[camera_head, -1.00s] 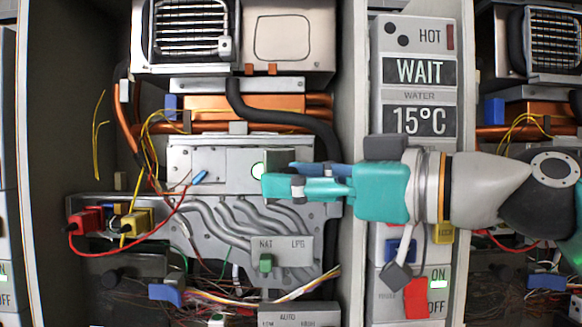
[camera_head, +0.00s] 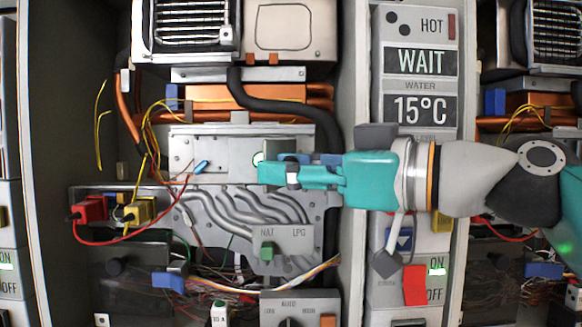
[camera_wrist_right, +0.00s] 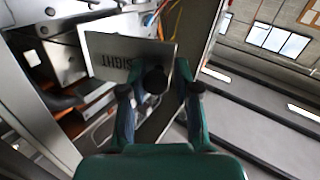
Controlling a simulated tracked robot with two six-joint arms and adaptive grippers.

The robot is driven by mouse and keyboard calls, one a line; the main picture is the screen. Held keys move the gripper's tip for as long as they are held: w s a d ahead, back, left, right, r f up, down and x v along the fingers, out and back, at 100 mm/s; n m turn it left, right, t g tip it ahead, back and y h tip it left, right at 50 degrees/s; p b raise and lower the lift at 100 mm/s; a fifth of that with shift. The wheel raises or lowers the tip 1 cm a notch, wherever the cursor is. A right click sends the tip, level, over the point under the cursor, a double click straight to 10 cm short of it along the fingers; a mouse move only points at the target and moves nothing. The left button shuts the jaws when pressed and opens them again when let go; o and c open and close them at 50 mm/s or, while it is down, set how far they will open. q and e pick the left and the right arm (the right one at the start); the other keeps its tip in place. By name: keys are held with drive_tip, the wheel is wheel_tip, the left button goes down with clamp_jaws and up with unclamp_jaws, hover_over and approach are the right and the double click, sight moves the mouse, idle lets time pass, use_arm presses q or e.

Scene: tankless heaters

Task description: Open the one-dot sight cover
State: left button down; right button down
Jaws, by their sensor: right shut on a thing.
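The sight cover is a flat grey plate marked SIGHT (camera_wrist_right: 108,58) in the right wrist view. A dark round knob (camera_wrist_right: 155,80) on it sits between the fingers of my right gripper (camera_wrist_right: 158,92), which is shut on it. The plate seems to stand out from the heater body; how far is unclear. In the head view, my teal right gripper (camera_head: 265,172) reaches in from the right to the grey front plate (camera_head: 235,157), beside a pale round spot. The fingers hide part of this area. My left gripper is not in view.
The control panel (camera_head: 420,84) on the right bears two dark dots and reads WAIT and 15°C. A black hose (camera_head: 280,112) runs above my gripper. Grey pipes, a NAT/LPG switch (camera_head: 267,250) and loose wires lie below. A grey divider stands left of the panel.

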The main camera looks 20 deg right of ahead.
drive_tip(key=shift+s+d+r+n+g+y+b, duration=0.1)
drive_tip(key=shift+d+r+n+g+y+b, duration=0.15)
drive_tip(key=shift+d+n+g+y+b, duration=0.45)
drive_tip(key=shift+d, duration=0.1)
drive_tip(key=c, duration=1.2)
unclamp_jaws()
drive_tip(key=shift+o, duration=1.1)
drive_tip(key=shift+d+f, duration=0.15)
drive_tip(key=shift+d, duration=0.05)
drive_tip(key=shift+a, duration=0.25)
drive_tip(key=v, duration=1.2)
drive_tip(key=shift+f, duration=0.1)
